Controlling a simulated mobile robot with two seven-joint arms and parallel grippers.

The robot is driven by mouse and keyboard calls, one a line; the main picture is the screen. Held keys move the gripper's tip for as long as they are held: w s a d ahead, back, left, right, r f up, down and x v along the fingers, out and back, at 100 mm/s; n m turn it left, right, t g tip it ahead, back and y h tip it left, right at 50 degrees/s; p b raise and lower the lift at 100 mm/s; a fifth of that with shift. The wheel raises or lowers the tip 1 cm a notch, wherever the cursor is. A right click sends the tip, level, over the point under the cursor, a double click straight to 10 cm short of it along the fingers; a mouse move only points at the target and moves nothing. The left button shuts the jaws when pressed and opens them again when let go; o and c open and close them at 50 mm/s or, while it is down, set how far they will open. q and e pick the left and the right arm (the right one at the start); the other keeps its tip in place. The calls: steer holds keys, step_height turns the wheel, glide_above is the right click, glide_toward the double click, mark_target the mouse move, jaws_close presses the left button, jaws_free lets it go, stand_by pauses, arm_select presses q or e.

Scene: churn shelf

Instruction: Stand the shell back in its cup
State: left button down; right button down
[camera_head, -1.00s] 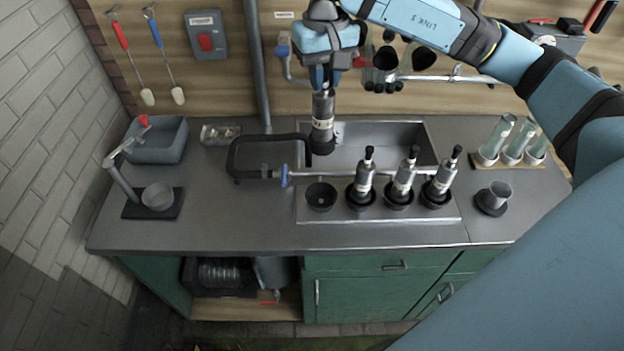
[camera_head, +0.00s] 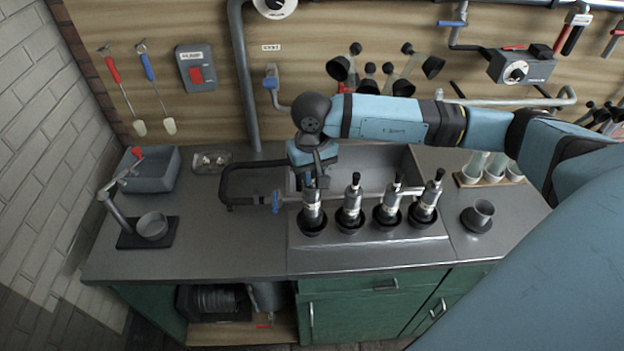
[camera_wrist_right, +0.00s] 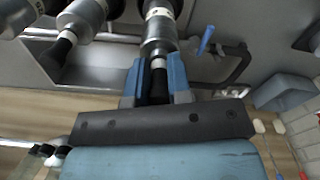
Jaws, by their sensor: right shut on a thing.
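My right gripper (camera_head: 313,182) is shut on the top of a metal shell (camera_head: 311,207) with a white band. In the right wrist view the fingers (camera_wrist_right: 157,82) close around the shell's dark neck, and the shell body (camera_wrist_right: 160,30) extends beyond them. The shell is upright, with its lower end in the opening of the leftmost black cup (camera_head: 312,229). Whether it rests on the cup's bottom is hidden. Three similar shells (camera_head: 351,200) stand in the cups to the right. My left gripper is not in view.
A sink (camera_head: 375,170) lies behind the row of cups. A black bent-tube frame (camera_head: 228,190) with a blue valve (camera_head: 276,202) is close on the left. The front counter (camera_head: 230,258) is clear.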

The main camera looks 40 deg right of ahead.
mark_target(312, 201)
step_height(312, 201, down, 3)
steer(key=shift+r, duration=0.1)
steer(key=shift+f, duration=0.25)
steer(key=c, duration=1.1)
jaws_free()
steer(key=shift+o, duration=0.2)
steer(key=shift+r, duration=0.15)
